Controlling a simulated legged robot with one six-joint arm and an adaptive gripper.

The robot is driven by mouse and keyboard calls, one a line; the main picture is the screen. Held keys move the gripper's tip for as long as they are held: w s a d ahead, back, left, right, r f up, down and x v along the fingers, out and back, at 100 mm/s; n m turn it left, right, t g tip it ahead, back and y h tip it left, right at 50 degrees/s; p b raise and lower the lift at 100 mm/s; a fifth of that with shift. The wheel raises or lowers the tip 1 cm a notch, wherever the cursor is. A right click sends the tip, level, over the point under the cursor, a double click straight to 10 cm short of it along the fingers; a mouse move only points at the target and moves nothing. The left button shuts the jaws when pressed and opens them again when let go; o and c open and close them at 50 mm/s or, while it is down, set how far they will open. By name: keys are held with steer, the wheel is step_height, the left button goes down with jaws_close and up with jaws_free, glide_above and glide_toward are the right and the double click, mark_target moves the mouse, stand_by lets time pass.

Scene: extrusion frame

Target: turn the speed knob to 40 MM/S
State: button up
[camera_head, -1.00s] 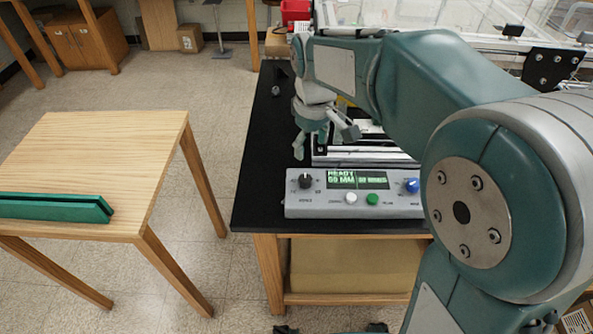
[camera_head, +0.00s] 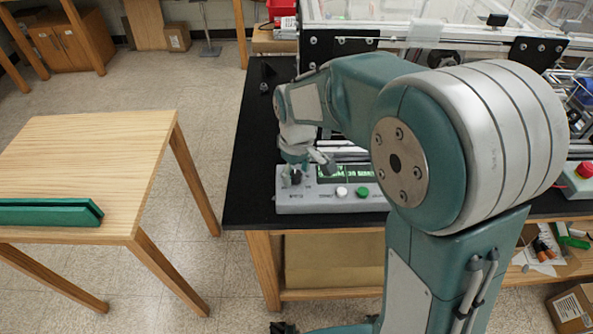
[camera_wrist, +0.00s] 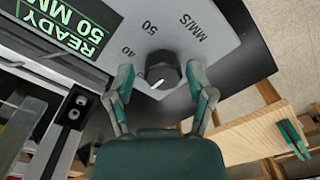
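The black speed knob (camera_wrist: 165,68) sits on the control panel's face in the wrist view, with a white pointer line at its lower-left edge. Printed marks 40, 50 and MM/S stand around it; other marks are hidden. My gripper (camera_wrist: 164,84) is open, one finger on each side of the knob. A gap shows between the left finger and the knob; the right finger is closer, contact unclear. The panel's green display (camera_wrist: 62,28) reads READY and 50 MM, cut off by the frame. In the head view my gripper (camera_head: 305,166) is at the panel's left end.
The grey control panel (camera_head: 318,206) lies at the front of the black bench (camera_head: 250,150). A white button (camera_head: 341,192) and a green button (camera_head: 362,191) are right of the knob. A wooden table (camera_head: 90,150) with a green bar (camera_head: 45,212) stands left, across open floor.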

steer(key=shift+a, duration=0.3)
jaws_close()
steer(key=shift+d+m, duration=0.1)
steer(key=shift+m, duration=0.3)
steer(key=m, duration=1)
steer(key=shift+s+d+f+m, duration=0.1)
steer(key=shift+m, duration=0.3)
steer(key=o, duration=0.5)
jaws_free()
